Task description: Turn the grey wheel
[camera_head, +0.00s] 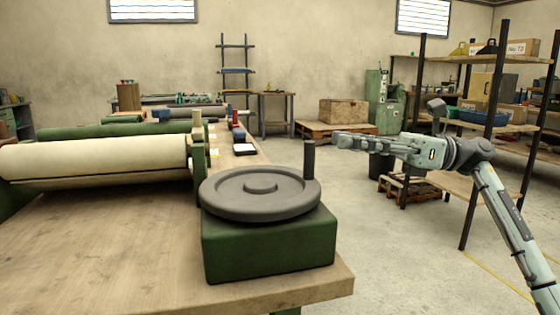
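The grey wheel (235,189) lies flat on top of a green block (268,246) at the bench's near right corner. It has a raised round hub in the middle. A dark upright handle (309,162) stands at its right rim. My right gripper (338,140) comes in from the right, with its fingers pointing left towards the handle. In the picture its fingertips are a little right of the handle's upper part, with a gap between. It holds nothing that I can see. The fingers are seen side-on, so their opening is unclear. My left gripper is out of view.
The wooden bench (100,245) fills the lower left. A cream sheet roll (95,158) lies across it behind the wheel, with a green roll (115,130) further back. A shelf rack (490,90) stands at the right. Open concrete floor lies right of the bench.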

